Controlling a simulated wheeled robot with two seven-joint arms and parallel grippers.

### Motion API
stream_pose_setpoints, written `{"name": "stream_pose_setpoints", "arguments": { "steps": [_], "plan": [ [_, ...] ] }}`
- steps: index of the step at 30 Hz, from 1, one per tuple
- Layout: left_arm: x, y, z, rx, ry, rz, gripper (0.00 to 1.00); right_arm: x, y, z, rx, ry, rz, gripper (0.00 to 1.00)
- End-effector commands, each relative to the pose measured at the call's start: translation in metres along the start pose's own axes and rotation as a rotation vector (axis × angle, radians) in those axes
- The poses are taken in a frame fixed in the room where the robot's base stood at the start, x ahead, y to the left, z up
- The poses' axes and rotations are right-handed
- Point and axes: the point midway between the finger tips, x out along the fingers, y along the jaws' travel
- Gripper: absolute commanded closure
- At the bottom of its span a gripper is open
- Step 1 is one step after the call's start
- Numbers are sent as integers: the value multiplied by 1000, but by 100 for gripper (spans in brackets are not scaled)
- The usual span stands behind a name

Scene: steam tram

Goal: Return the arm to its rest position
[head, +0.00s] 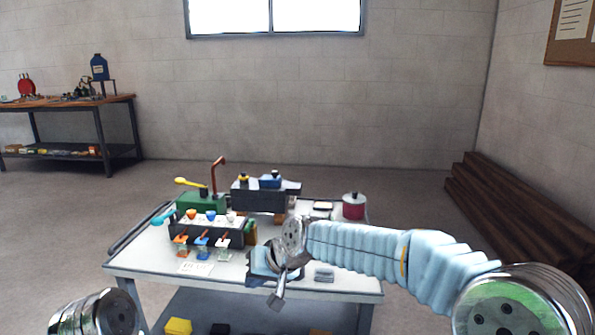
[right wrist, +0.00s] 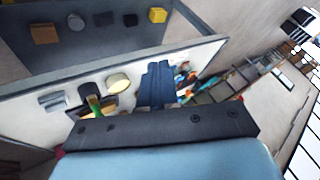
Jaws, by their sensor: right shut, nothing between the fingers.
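My right arm (head: 360,248) reaches in from the right in a light-blue ribbed sleeve. Its gripper (head: 276,300) points down at the front edge of the white-topped table (head: 140,262), shut and empty. In the right wrist view the shut fingers (right wrist: 156,84) stick out beyond the dark palm bar. At the lower left of the head view only a metal joint of my left arm (head: 100,314) shows; the left gripper is out of view.
On the table are a dark rack (head: 205,230) with coloured handles, a green box (head: 202,202), a grey machine (head: 268,192) and a red pot (head: 354,207). A lower shelf holds a yellow block (head: 178,326). A workbench (head: 68,103) and stacked timber (head: 515,202) stand beyond. Open floor lies behind.

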Motion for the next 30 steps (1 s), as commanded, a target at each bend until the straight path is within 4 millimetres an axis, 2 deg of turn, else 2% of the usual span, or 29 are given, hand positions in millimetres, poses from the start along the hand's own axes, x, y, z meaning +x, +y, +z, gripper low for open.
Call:
{"name": "stream_pose_setpoints", "arguments": {
  "steps": [11, 17, 20, 23, 26, 29, 30],
  "plan": [
    [0, 0, 0, 0, 0, 0, 57, 32, 41, 23, 35, -28, 35, 100],
    [0, 0, 0, 0, 0, 0, 57, 61, 82, 51, 72, -57, 69, 100],
    [0, 0, 0, 0, 0, 0, 57, 79, 110, 75, 98, -80, 92, 100],
    [0, 0, 0, 0, 0, 0, 57, 98, 143, 107, 131, -107, 117, 100],
    [0, 0, 0, 0, 0, 0, 57, 118, 183, 155, 175, -147, 146, 100],
    [0, 0, 0, 0, 0, 0, 57, 133, 225, 226, 238, -201, 176, 100],
    [0, 0, 0, 0, 0, 0, 57, 135, 239, 257, 265, -223, 185, 100]
  ]
}}
